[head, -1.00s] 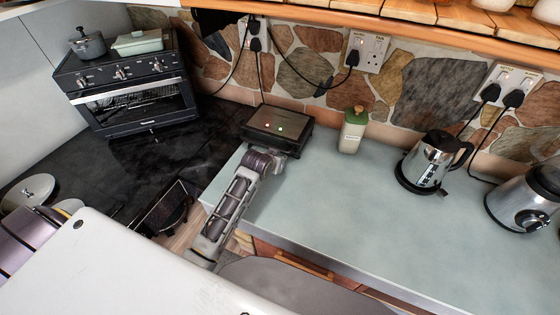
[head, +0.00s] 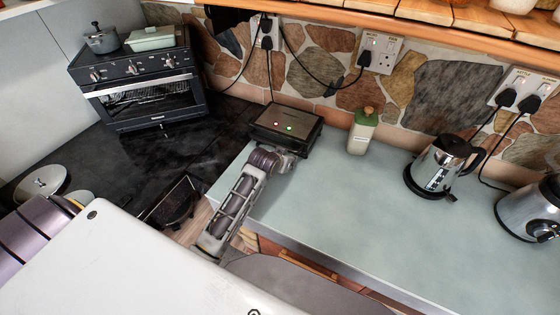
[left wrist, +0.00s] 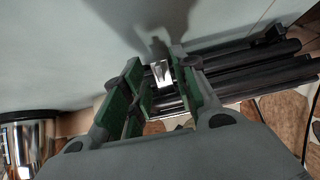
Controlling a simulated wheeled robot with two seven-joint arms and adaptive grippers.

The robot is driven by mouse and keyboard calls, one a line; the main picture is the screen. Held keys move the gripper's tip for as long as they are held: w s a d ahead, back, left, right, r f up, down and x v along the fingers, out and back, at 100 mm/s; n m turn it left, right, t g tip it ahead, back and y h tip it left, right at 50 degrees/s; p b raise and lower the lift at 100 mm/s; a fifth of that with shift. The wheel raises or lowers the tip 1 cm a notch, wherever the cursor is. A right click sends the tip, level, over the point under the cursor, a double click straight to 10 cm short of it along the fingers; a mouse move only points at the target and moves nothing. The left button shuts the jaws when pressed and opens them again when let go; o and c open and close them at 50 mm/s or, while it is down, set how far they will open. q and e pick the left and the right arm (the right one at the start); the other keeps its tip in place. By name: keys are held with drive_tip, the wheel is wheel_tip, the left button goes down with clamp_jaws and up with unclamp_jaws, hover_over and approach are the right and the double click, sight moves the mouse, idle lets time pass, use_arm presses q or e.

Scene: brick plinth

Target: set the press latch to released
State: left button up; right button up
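The press (head: 268,134) is a dark, closed, low appliance at the back left of the pale counter, with a red and a green light on top. My left gripper (head: 290,158) is at its front edge in the head view and partly covers that side. In the left wrist view, the green-padded fingers of my left gripper (left wrist: 166,92) are apart. A small shiny metal piece (left wrist: 161,72), apparently the latch, shows between them near the press's dark edge (left wrist: 240,75). I cannot tell whether a finger touches it, or its setting. My right gripper is in neither view.
A cream bottle (head: 361,138) with a green top stands right of the press. A kettle (head: 436,165) and another steel appliance (head: 532,210) stand farther right. A small oven (head: 145,97) is at the back left. The counter's front middle (head: 340,210) is clear.

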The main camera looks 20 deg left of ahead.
use_arm(q)
drive_tip(key=v, duration=1.1)
idle(0.3)
drive_tip(key=shift+s+r, duration=0.1)
